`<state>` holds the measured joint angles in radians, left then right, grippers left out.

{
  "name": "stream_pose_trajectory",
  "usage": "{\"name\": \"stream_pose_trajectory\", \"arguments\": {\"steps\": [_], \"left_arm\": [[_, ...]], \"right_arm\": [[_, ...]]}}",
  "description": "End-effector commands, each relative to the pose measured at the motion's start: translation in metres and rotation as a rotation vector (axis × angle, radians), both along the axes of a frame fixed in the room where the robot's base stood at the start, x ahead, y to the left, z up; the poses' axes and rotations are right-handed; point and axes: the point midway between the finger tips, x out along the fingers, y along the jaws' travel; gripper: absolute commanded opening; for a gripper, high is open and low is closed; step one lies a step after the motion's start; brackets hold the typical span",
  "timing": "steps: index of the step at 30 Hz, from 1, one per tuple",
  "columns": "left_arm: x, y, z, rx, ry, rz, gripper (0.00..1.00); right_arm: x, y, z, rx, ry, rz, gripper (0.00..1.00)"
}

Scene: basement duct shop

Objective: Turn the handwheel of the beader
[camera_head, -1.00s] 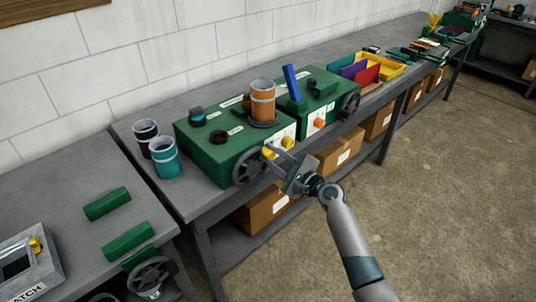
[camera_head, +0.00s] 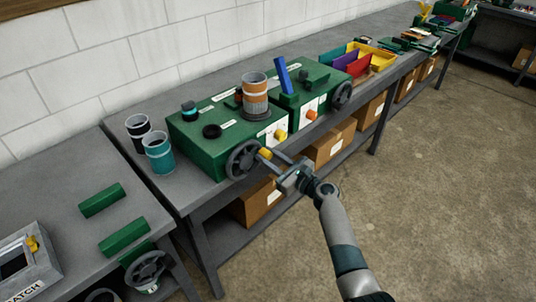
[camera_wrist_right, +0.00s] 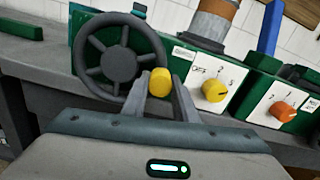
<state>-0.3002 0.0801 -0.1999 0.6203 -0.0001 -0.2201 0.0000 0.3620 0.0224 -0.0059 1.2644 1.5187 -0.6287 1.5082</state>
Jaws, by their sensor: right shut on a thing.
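The green machine (camera_head: 198,146) stands on the bench; I cannot read its label, so I cannot confirm it is the beader. A dark spoked handwheel (camera_head: 243,160) sits on its front, with a yellow grip (camera_head: 265,154) at the rim's right side. My right gripper (camera_head: 271,160) is shut on that grip. In the right wrist view the grip (camera_wrist_right: 160,82) sits between the two fingers, at the lower right of the handwheel (camera_wrist_right: 118,55). My left gripper is not in view.
A yellow dial (camera_wrist_right: 214,90) is on the panel right of the wheel. Teal (camera_head: 159,155) and dark (camera_head: 138,130) cans stand left.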

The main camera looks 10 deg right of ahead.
Motion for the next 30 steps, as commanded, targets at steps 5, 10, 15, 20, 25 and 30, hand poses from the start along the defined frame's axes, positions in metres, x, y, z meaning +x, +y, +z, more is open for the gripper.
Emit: {"name": "stream_pose_trajectory", "arguments": {"steps": [5,10,15,20,25,30], "left_arm": [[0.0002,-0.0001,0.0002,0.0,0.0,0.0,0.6],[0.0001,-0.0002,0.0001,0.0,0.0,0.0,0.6],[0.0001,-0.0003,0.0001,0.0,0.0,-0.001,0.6],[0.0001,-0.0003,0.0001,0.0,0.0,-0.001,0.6],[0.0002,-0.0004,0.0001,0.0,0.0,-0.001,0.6],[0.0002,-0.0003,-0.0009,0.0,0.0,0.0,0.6]], "right_arm": [[-0.0001,-0.0003,-0.0024,0.014,0.012,-0.001,0.0],[-0.0003,-0.0003,-0.0028,0.014,0.012,-0.001,0.0],[-0.0005,-0.0001,-0.0031,0.013,0.013,-0.001,0.34],[-0.0004,0.0002,-0.0024,0.012,0.011,0.0,0.34],[-0.0008,-0.0002,-0.0021,0.012,0.01,0.0,0.34],[-0.0063,-0.005,-0.0023,0.009,0.008,0.0,0.34]]}}
